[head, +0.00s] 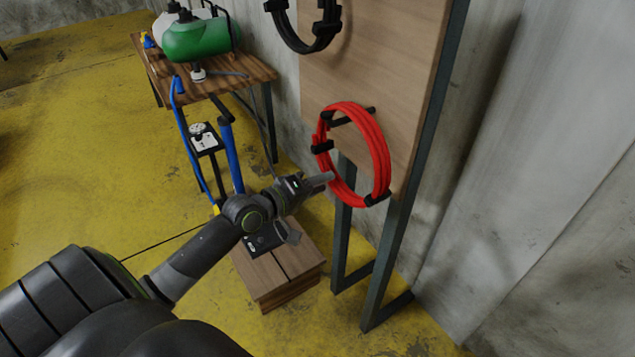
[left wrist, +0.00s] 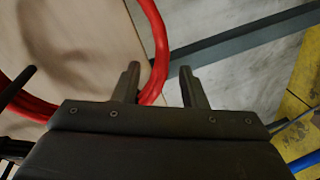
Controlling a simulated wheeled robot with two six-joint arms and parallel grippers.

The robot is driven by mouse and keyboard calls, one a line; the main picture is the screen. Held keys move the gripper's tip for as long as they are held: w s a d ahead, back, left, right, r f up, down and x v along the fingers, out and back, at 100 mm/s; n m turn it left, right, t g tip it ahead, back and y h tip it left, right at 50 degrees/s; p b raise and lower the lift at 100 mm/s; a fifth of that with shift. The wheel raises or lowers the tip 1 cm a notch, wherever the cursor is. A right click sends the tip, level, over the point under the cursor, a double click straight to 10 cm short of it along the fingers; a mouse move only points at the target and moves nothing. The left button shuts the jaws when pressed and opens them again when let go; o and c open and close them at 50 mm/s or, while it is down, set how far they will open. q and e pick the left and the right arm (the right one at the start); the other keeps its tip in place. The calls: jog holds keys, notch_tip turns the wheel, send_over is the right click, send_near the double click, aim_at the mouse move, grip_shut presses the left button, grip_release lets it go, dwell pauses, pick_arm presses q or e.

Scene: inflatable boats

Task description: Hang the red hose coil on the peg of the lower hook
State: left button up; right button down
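The red hose coil (head: 381,160), bound with black straps, is upright in front of the wooden board. A dark peg of the lower hook (head: 352,117) crosses the coil's upper opening, with the top of the coil above it. Whether the coil's weight rests on the peg is hard to tell. My left gripper (head: 327,179) is at the coil's lower left side. In the left wrist view its two fingers (left wrist: 161,88) are apart, with the red hose (left wrist: 159,48) passing close to the left finger and not clamped. My right gripper is not in view.
A black coil (head: 285,32) hangs higher on the board (head: 392,60). A wooden box (head: 290,283) stands on the floor below my left arm. A wooden table (head: 245,72) with a green tank (head: 197,40) is at the back left. Dark metal legs stand below the board.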

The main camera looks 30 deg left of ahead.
pick_arm(q)
jog(key=shift+s, duration=0.1)
